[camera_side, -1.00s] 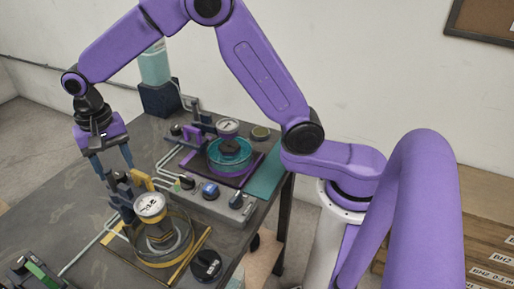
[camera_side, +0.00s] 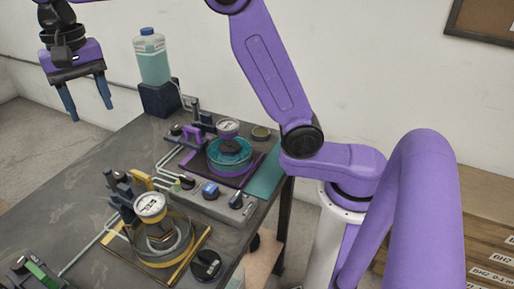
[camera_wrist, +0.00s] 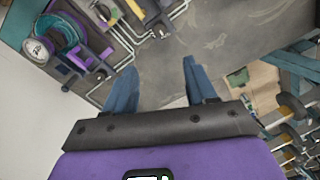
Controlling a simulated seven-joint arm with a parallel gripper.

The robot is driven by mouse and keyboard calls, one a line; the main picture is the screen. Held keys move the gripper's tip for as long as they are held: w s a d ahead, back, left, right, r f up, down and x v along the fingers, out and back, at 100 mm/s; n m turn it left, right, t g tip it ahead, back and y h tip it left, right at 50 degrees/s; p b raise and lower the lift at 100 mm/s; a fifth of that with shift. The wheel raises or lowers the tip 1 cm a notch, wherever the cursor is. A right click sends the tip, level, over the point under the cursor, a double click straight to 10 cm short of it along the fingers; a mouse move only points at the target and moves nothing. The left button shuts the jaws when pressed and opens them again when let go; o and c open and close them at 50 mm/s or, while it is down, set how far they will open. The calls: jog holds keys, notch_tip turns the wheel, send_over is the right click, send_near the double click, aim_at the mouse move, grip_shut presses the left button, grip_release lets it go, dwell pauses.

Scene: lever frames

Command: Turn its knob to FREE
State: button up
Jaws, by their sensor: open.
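Two lever frames stand on the dark table. The yellow one (camera_side: 172,262), at the front, holds a round glass dish and a white dial gauge (camera_side: 150,205). The purple one (camera_side: 188,168), behind it, holds a teal dish and a similar gauge (camera_side: 228,126); it also shows at upper left in the wrist view (camera_wrist: 68,38). A grey control strip (camera_side: 212,206) between them carries a blue knob (camera_side: 210,190) and a dark knob (camera_side: 236,201). Knob markings are too small to read. My gripper (camera_side: 90,112) is open and empty, high at the upper left, apart from both frames.
A bottle of pale teal liquid (camera_side: 152,60) stands on a dark block at the back. A round black part (camera_side: 206,265) lies at the front right. A green-topped device (camera_side: 40,274) is at the lower left. The table's left middle is bare.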

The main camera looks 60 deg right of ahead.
jog(key=s+d+f+n, duration=0.3)
jog(key=s+d+n, duration=0.1)
jog(key=s, duration=0.5)
jog(key=s+d+f+n, duration=0.4)
jog(key=s+d+n, duration=0.1)
jog(key=s, duration=0.5)
jog(key=s+d+f+n, duration=0.4)
jog(key=s+n, duration=0.2)
jog(key=s, duration=0.3)
jog(key=shift+s+d+f+n, duration=0.15)
jog(key=shift+d+n, duration=0.05)
jog(key=shift+n, duration=0.1)
jog(key=shift+s, duration=0.1)
jog(key=s+d+f+n, duration=0.2)
jog(key=s+d, duration=0.1)
jog(key=shift+s, duration=0.25)
